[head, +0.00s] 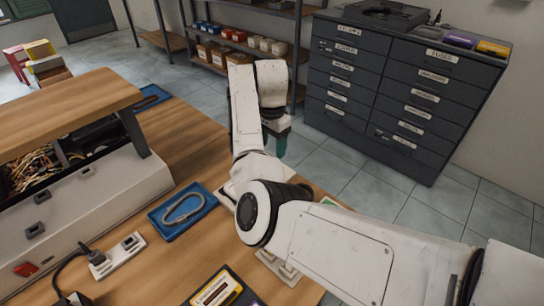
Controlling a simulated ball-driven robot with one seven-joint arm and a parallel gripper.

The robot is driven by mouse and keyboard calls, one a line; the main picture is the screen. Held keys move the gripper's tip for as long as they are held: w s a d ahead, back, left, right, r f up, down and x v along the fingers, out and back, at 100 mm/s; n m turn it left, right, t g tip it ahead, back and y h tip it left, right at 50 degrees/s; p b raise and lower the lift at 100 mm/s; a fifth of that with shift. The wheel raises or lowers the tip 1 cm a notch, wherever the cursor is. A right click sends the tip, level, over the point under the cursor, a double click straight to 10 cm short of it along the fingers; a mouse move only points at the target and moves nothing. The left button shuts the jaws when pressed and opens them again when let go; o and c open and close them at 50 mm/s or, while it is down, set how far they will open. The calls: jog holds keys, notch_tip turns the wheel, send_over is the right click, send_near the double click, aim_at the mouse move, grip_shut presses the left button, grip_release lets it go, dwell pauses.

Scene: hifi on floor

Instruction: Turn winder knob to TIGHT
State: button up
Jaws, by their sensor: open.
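My gripper (279,144) hangs at the end of my white arm, past the right side of the wooden bench (185,130) in the picture, with the tiled floor behind it. Its teal fingertips point down, are small in the view and hold nothing that I can see. I cannot make out a winder knob or a TIGHT mark. My arm crosses the bench and hides part of its right side. A pale object (280,267) shows only partly below my arm, and I cannot tell what it is.
A blue tray (155,229) with a grey cable loop and a white power strip (118,256) lie on the bench. A grey housing with a wooden top (70,105) stands at left. Drawer cabinets (405,85) and shelves stand behind. Floor between is clear.

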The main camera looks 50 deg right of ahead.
notch_tip(320, 180, up, 4)
jog(key=shift+f, duration=0.1)
dwell(0.6)
